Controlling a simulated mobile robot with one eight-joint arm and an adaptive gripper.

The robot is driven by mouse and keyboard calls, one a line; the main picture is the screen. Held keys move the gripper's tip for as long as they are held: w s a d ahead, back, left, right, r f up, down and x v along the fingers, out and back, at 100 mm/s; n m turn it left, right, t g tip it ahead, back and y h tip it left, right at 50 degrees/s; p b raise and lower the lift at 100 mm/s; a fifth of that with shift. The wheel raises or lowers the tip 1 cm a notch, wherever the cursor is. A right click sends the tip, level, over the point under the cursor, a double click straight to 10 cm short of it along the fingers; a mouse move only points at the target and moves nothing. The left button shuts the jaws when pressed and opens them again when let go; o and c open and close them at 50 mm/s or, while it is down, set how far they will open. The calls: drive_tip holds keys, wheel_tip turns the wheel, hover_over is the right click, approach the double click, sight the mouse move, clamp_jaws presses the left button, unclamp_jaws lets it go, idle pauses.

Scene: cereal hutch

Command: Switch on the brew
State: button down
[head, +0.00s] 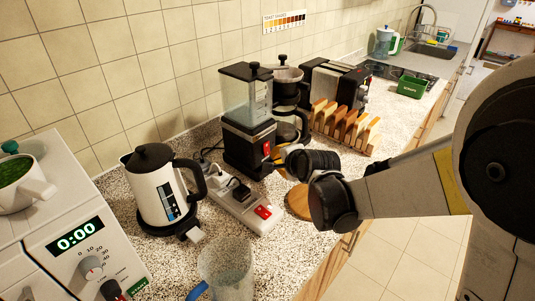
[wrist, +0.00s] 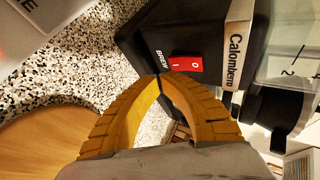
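The black coffee maker (head: 245,150) stands on the counter against the tiled wall, with a clear tank on top. Its red rocker switch (head: 266,148) is on the front of the base. In the wrist view the switch (wrist: 186,64) shows "I" and "O" marks beside the word BREW; I cannot tell which side is pressed. My gripper (wrist: 158,78) has two yellow ribbed fingers with their tips together and nothing between them. The tips are close to the switch, at its BREW-label side; I cannot tell whether they touch. In the head view my gripper (head: 283,160) is partly hidden by my wrist.
A power strip (head: 240,200) with plugs and a red switch lies left of my gripper. A white kettle (head: 155,185), a clear jug (head: 228,270) and a round wooden board (head: 299,201) stand near. A toast rack (head: 345,128) and toaster (head: 333,82) are beyond.

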drive_tip(key=shift+w+a, duration=0.1)
idle(0.7)
drive_tip(key=shift+w+a, duration=0.2)
drive_tip(key=shift+w+a+f, duration=0.1)
drive_tip(key=shift+w+a, duration=0.1)
drive_tip(key=shift+a, duration=0.1)
idle(0.7)
drive_tip(key=shift+s+d, duration=0.1)
drive_tip(key=shift+d, duration=0.05)
drive_tip(key=shift+s+d, duration=0.4)
drive_tip(key=shift+d, duration=0.05)
idle(0.3)
drive_tip(key=shift+s+d+r, duration=0.2)
drive_tip(key=shift+s+d, duration=0.55)
drive_tip(key=shift+d, duration=0.25)
drive_tip(key=shift+s+d+r, duration=0.2)
drive_tip(key=shift+s+d, duration=0.55)
drive_tip(key=shift+d, duration=0.25)
